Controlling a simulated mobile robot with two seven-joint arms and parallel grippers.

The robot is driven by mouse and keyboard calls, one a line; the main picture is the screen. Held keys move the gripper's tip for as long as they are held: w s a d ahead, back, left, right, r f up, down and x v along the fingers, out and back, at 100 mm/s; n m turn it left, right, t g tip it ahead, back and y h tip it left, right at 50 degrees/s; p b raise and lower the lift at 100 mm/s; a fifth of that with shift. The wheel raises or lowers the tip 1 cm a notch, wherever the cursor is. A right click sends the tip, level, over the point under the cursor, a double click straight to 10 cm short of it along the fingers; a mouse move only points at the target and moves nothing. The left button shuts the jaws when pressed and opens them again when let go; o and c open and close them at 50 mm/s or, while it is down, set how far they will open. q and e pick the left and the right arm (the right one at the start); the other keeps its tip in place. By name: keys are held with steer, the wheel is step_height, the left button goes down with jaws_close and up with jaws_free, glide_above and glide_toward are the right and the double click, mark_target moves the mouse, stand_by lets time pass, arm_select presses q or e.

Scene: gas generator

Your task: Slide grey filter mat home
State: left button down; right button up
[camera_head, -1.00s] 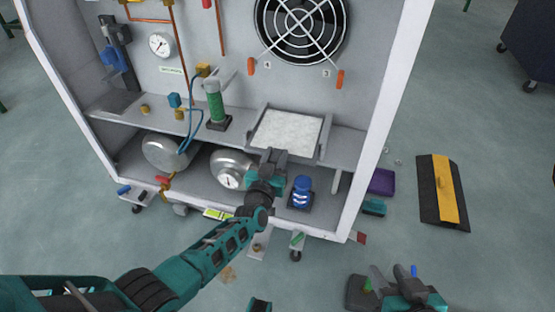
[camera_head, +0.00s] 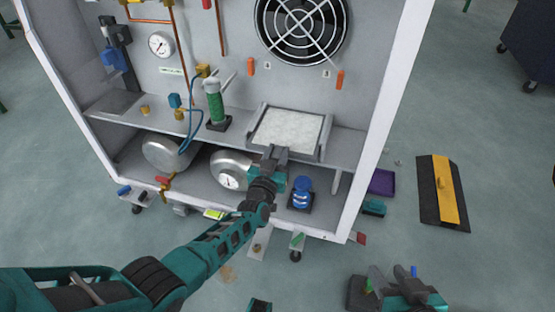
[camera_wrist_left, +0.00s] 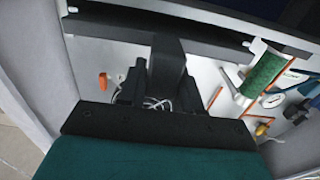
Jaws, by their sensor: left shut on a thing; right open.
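The pale grey speckled filter mat (camera_head: 290,129) lies in a grey frame on the cabinet's middle shelf, below the fan. My left gripper (camera_head: 274,156) is at the mat's front edge, shut on a dark tab. In the left wrist view this tab (camera_wrist_left: 168,65) sits between the fingers and joins a long dark bar (camera_wrist_left: 110,32); the mat's face is hidden there. Whether the mat touches the back of its frame cannot be told. My right gripper (camera_head: 390,284) is open, low at the bottom right, well away from the cabinet.
A green cylinder (camera_head: 215,104) stands left of the frame on the shelf. Silver tanks (camera_head: 229,168) and a blue bottle (camera_head: 301,191) are on the lower deck. A black and yellow ramp (camera_head: 443,192) and a purple box (camera_head: 381,182) lie on the floor to the right.

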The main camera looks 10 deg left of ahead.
arm_select(q)
steer(key=c, duration=1)
jaws_free()
steer(key=shift+s+f, duration=0.1)
steer(key=shift+f, duration=0.6)
steer(key=o, duration=0.3)
steer(key=shift+r, duration=0.25)
